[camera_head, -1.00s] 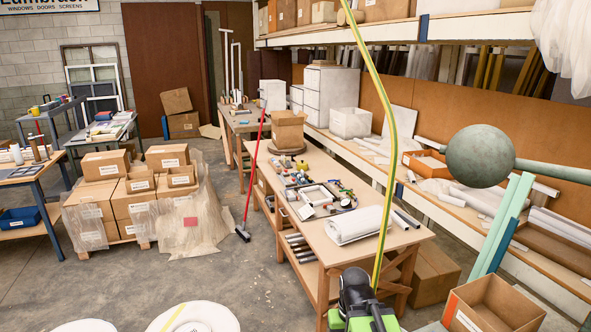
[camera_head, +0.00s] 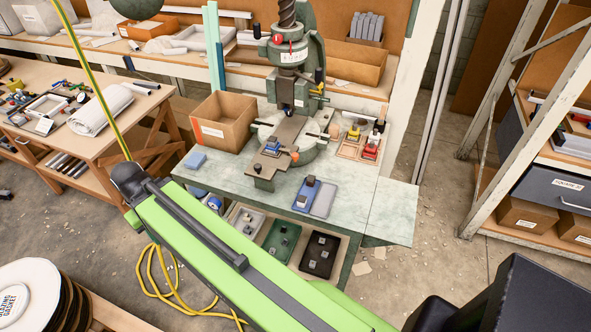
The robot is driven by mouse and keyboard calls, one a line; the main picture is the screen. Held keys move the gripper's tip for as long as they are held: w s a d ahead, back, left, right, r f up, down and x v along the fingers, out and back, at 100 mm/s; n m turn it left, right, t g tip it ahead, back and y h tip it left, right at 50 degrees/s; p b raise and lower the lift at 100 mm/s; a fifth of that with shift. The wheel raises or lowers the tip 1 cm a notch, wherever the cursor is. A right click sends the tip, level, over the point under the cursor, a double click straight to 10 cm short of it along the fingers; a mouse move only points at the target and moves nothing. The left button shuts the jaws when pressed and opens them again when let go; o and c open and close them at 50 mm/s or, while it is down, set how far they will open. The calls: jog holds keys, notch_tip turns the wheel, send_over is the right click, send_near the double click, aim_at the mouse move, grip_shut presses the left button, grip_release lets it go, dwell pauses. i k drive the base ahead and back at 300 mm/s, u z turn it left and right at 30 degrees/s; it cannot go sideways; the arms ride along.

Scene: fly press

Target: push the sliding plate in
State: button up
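The green fly press (camera_head: 315,70) stands on a pale green bench (camera_head: 350,205) right of centre. A long, narrow grey-brown plate, which looks like the sliding plate (camera_head: 289,134), runs from under the ram toward me. Its near end sticks out past the press base. A small blue-and-grey piece (camera_head: 271,146) sits on it, and an orange knob (camera_head: 295,156) is beside it. Whether the plate touches a stop is too small to tell. My green arm crosses the lower picture, apart from the plate. My gripper does not show.
An open cardboard box (camera_head: 222,122) stands left of the press. Bins (camera_head: 281,240) sit under the bench's near edge. A yellow hose (camera_head: 165,290) lies on the floor at left. A shelf rack stands at right.

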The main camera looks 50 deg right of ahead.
aim_at(263, 167)
jog(key=u, duration=0.25)
jog(key=k, duration=0.35)
jog(key=z, duration=3.6)
jog(key=k, duration=1.25)
jog(key=u, duration=3.85)
jog(key=i, duration=0.1)
jog(key=z, duration=2.4)
jog(key=i, duration=1.2)
jog(key=u, duration=0.1)
